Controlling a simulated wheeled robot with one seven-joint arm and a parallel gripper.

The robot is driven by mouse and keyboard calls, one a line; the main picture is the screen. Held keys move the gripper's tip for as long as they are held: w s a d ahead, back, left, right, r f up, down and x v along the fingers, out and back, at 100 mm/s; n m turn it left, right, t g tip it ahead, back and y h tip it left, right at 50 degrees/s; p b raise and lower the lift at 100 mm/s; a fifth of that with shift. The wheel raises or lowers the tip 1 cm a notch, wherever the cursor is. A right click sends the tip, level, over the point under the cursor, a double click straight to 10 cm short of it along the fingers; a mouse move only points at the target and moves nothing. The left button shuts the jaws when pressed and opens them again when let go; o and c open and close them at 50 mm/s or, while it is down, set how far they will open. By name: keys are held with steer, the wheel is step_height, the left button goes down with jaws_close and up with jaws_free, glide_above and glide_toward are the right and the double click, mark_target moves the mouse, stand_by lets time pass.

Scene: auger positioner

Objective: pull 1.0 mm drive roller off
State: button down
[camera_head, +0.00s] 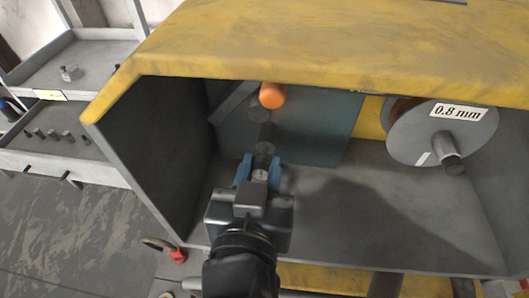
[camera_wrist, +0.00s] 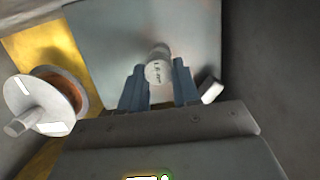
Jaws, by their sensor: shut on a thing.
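The drive roller (camera_wrist: 159,72) is a small grey cylinder with a marked end face, which I cannot read clearly. It sits between the two blue fingers of my gripper (camera_wrist: 160,86), which is shut on it. In the head view my gripper (camera_head: 259,172) reaches into the open housing, and the roller's pale round end (camera_head: 260,175) shows between the fingers. A dark cylindrical piece (camera_head: 266,134) lies just beyond the fingertips, in front of the grey back plate (camera_head: 325,125). I cannot tell whether the roller still touches it.
An orange knob (camera_head: 272,95) sticks out above the fingers. A wire spool labelled 0.8 mm (camera_head: 405,135) stands on the right. The yellow lid (camera_head: 320,40) overhangs the housing. A grey rack (camera_head: 75,160) with several small cylinders stands at left. The housing floor is clear.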

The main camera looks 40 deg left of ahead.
steer(key=shift+f+b+v, duration=0.15)
steer(key=shift+v, duration=0.7)
steer(key=shift+f+b+v, duration=0.15)
steer(key=shift+f+v, duration=0.05)
steer(key=shift+v, duration=0.7)
steer(key=shift+s, duration=0.1)
